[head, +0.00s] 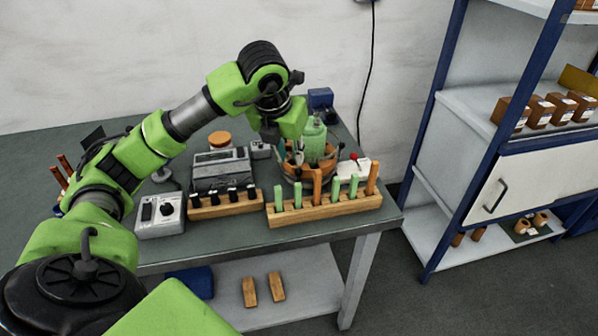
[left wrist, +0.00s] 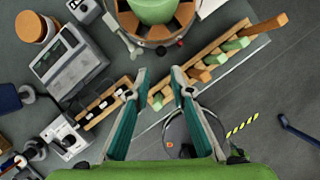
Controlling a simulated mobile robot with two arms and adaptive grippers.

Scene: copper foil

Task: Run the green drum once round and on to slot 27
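The green drum (head: 314,143) stands upright in the middle of a round copper-brown slotted ring (head: 292,172) on the bench. In the left wrist view the drum (left wrist: 153,10) and the ring (left wrist: 186,12) show at the top, cut off by the edge. No slot numbers can be read. My left gripper (left wrist: 159,76) is open, its two fingers apart with nothing held between them. In the head view the left gripper (head: 287,153) is low beside the drum's left side, partly hiding the ring; contact cannot be made out there. My right gripper is not in view.
A wooden rack (head: 320,210) with green and brown sticks stands in front of the ring. A second rack (head: 225,204), a grey instrument (head: 222,170) and a small meter box (head: 160,213) are to the left. A white box with a red knob (head: 352,168) is at right.

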